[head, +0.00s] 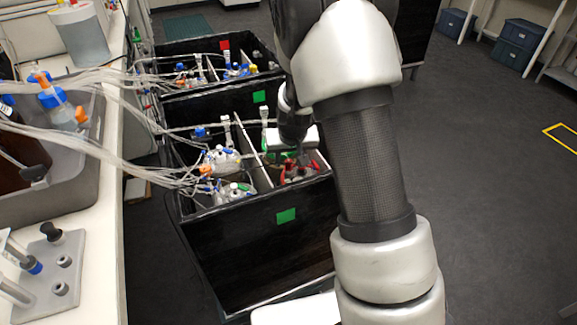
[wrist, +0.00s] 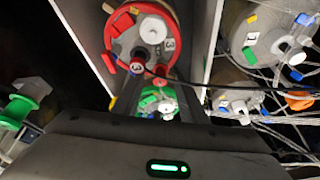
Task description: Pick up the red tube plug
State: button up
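In the wrist view, a vessel with a red rim (wrist: 116,21) sits at the top, with a white cap and small fittings on its lid. A small red fitting with a pale ring (wrist: 137,68) stands at its near edge, by the tip of my left finger; it may be the red tube plug, but I cannot be sure. My gripper (wrist: 156,82) has its fingers apart, with no object visibly held between them. In the head view, my gripper is over the right front compartment, where red parts (head: 312,168) show; the fingertips are hard to make out.
A green-ringed vessel (wrist: 150,100) shows between my fingers. White dividers (wrist: 208,35) separate the compartments. Vessels with clear tubing (wrist: 262,40) stand to the right.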

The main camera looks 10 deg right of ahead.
grip_shut()
jog(key=shift+r, duration=0.1)
